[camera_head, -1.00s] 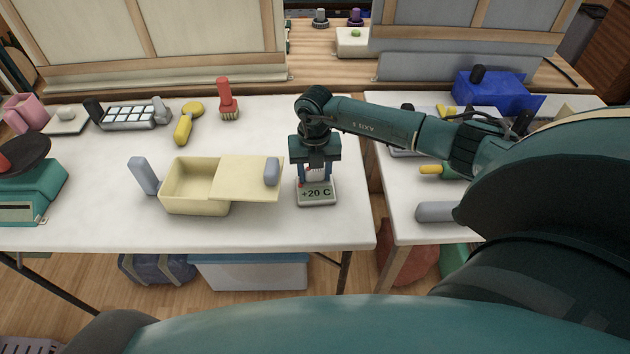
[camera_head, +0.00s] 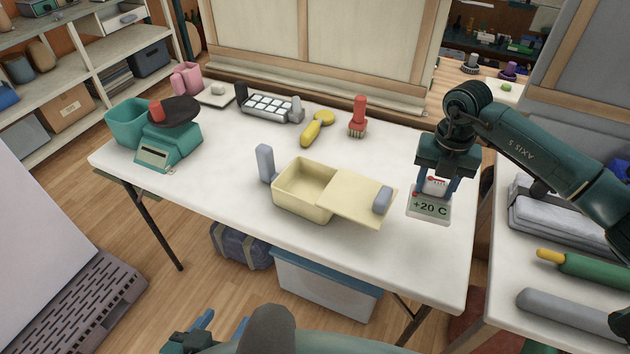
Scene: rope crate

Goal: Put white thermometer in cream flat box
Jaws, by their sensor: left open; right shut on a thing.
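The white thermometer (camera_head: 430,208), with "+20 C" on its display, is between the blue fingers of my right gripper (camera_head: 437,186), which is shut on it. It is at the right side of the white table, right of the cream flat box (camera_head: 302,203); I cannot tell whether it touches the tabletop. The box's left part is open and looks empty. A cream lid (camera_head: 350,194) with a grey handle (camera_head: 382,200) covers its right part and sticks out to the right. My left gripper (camera_head: 222,324) is open and empty at the bottom edge, low in front of the table.
A grey upright block (camera_head: 265,163) stands at the box's left. Behind are a yellow tool (camera_head: 317,128), a red brush (camera_head: 358,117) and a keypad tray (camera_head: 270,106). A teal scale (camera_head: 168,143) stands left. The table's front left is clear.

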